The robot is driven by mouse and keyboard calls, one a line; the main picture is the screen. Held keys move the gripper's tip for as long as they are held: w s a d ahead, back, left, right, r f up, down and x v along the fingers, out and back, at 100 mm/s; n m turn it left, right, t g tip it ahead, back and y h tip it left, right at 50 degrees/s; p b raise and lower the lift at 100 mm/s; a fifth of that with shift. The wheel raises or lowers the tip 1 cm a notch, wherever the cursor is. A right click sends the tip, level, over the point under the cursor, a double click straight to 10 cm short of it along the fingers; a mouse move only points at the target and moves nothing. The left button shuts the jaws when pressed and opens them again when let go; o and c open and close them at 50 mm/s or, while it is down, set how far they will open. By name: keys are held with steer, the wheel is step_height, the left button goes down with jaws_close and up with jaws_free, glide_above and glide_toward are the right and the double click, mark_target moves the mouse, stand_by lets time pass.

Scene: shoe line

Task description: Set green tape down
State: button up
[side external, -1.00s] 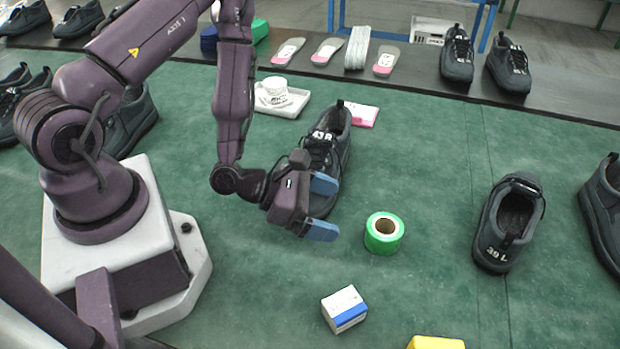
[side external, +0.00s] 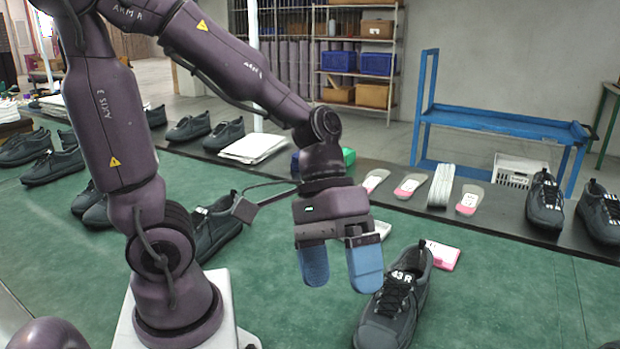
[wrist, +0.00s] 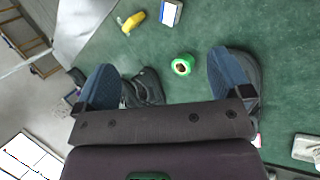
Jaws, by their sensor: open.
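The green tape (wrist: 182,64) is a roll with a pale core. It lies flat on the green mat in the wrist view, with mat visible around it. It is out of frame in the side view. My gripper (side external: 341,284) is raised above the mat, pointing down, with its two blue fingers apart and nothing between them. In the wrist view my gripper (wrist: 162,57) frames the tape between its spread fingers, but the tape is well below and apart from them.
A dark shoe marked 43 R (side external: 396,310) stands on the mat near my gripper. The wrist view shows another dark shoe (wrist: 147,88), a blue-white box (wrist: 171,12) and a yellow object (wrist: 131,22). Shoes and insoles (side external: 410,186) line the dark back strip.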

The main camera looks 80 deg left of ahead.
steer(key=s+a+r+m+t+y, duration=0.1)
steer(key=a+r+m+t+y, duration=0.2)
steer(key=a, duration=0.6)
step_height(320, 180, up, 5)
steer(key=t+y, duration=0.2)
steer(key=y, duration=0.1)
steer(key=shift+m+t+y, duration=0.3)
